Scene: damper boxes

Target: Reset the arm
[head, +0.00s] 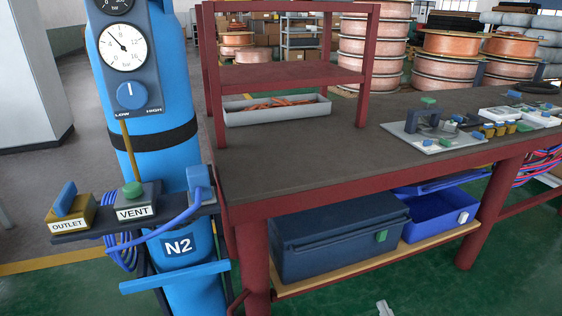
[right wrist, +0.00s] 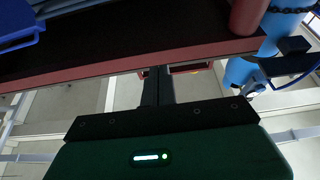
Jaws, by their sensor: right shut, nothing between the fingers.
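Only the tip of my right gripper (head: 384,308) shows in the head view, at the bottom edge, low in front of the workbench (head: 300,160). In the right wrist view my right gripper's dark fingers (right wrist: 158,86) are together, with nothing between them. They point toward the underside of a red-edged bench (right wrist: 120,65) and appear apart from it. My left gripper is in neither view.
A blue N2 cylinder (head: 175,160) with a gauge panel stands at left, with OUTLET (head: 68,212) and VENT (head: 137,205) blocks on a bracket. A dark blue toolbox (head: 335,240) and blue bin (head: 437,215) sit on the lower shelf. Green floor in front is clear.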

